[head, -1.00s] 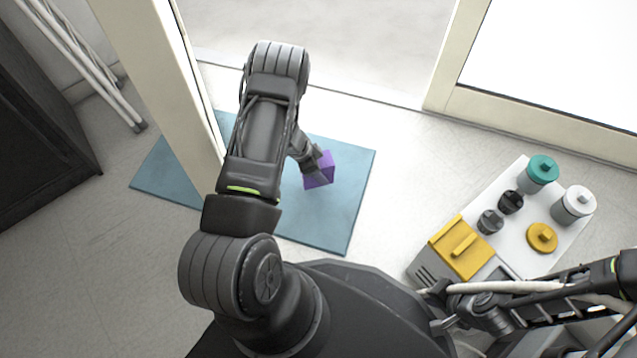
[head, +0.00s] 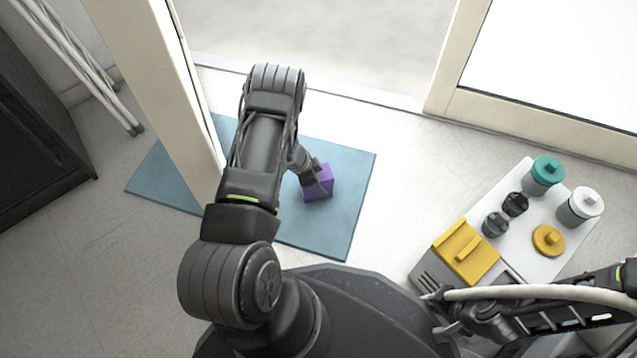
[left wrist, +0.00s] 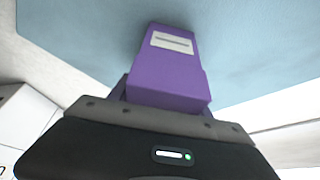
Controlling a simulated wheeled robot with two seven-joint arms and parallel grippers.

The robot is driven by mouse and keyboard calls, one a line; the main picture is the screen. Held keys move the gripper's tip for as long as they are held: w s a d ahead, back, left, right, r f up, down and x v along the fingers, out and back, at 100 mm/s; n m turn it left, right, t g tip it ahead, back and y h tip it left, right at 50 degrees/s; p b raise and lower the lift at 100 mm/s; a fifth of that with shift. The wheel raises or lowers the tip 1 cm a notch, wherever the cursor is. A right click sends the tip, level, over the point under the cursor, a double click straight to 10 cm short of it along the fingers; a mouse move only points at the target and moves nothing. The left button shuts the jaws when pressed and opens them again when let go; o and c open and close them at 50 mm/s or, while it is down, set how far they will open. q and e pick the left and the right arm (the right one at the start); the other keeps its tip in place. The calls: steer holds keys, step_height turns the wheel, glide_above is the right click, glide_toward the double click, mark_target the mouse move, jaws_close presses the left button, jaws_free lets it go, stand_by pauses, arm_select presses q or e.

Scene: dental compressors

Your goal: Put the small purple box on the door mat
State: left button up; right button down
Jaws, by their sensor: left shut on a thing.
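The small purple box (head: 318,184) is held in my left gripper (head: 313,172), over the blue door mat (head: 345,215) in the head view. In the left wrist view the purple box (left wrist: 170,70) has a pale label and stands out from between the jaws, with the blue mat (left wrist: 250,45) behind it. My left gripper (left wrist: 165,105) is shut on the box. I cannot tell whether the box touches the mat. My left arm hides part of the mat. My right arm shows at the lower right of the head view; its fingertips are not clear.
A beige door frame post (head: 165,110) rises across the mat's left part. A dark cabinet (head: 40,140) stands at far left. Floor between mat and cart is clear.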

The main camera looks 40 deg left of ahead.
arm_select(q)
steer(key=shift+f, duration=0.1)
steer(key=shift+f, duration=0.15)
steer(key=o, duration=1.5)
steer(key=shift+s+a+r, duration=0.1)
steer(key=shift+r, duration=0.45)
steer(key=p+v, duration=0.4)
steer(key=v, duration=0.3)
steer(key=shift+f, duration=0.1)
